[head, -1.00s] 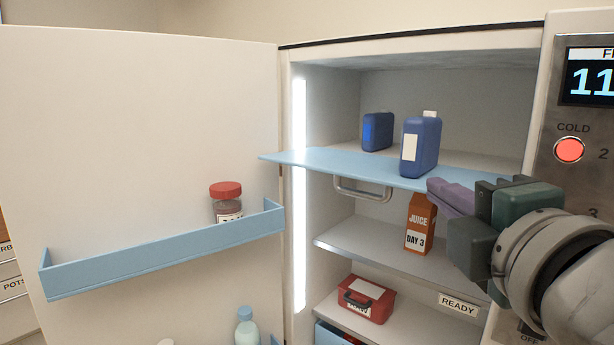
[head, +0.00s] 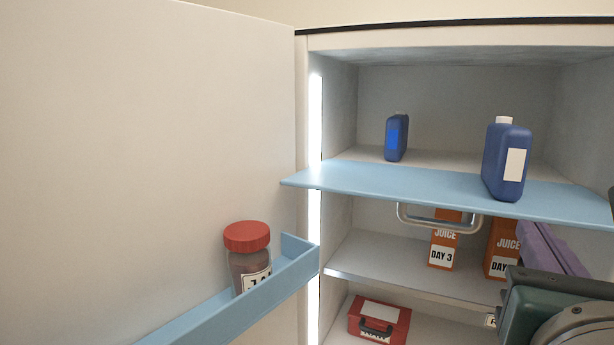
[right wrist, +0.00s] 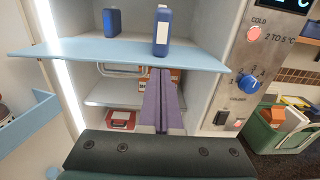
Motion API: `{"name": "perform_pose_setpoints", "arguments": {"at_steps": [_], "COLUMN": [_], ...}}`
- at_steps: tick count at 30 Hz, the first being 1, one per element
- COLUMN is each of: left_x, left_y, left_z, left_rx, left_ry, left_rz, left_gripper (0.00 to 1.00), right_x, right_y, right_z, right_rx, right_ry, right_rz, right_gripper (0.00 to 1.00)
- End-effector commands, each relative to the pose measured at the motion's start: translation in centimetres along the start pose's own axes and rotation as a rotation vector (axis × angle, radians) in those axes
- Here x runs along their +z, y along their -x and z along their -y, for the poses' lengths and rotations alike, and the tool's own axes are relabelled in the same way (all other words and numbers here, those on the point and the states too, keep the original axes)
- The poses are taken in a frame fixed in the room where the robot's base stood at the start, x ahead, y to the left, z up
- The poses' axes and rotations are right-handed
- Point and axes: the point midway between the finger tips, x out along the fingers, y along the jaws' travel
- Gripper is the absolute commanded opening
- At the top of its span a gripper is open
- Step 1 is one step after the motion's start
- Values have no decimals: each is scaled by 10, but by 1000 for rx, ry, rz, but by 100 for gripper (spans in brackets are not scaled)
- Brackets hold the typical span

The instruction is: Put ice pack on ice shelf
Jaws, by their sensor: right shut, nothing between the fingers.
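A blue ice pack (head: 506,165) with a white cap and white label stands upright near the front edge of the light blue ice shelf (head: 350,180), in the upper part of the open fridge. A second blue pack (head: 397,138) stands farther back on the left. Both packs show in the right wrist view, the labelled one (right wrist: 161,38) on the right. My right gripper (head: 535,230) has purple fingers; it is shut and empty, below the shelf's front edge and apart from the pack. The right wrist view shows its fingers together (right wrist: 161,75). My left gripper is out of view.
A metal handle (head: 440,225) hangs below the ice shelf. Orange juice cartons (head: 443,248) stand on the shelf underneath, and a red box (head: 380,320) lower down. The open door at left has a blue rack (head: 300,262) with a red-lidded jar (head: 248,258).

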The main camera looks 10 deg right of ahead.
Motion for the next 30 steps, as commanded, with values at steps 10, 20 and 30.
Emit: {"name": "perform_pose_setpoints", "arguments": {"at_steps": [10, 20, 30], "left_x": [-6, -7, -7], "left_y": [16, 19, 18], "left_z": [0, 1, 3], "left_rx": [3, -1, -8], "left_ry": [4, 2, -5], "left_rz": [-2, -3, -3], "left_gripper": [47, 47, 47], "right_x": [3, 1, 0], "right_y": [-74, -106, -107], "right_z": [0, 0, 0], "right_rx": [0, 1, 1], "right_ry": [-1, -3, -4], "right_rz": [2, 0, 0], "right_gripper": [0, 0, 0]}}
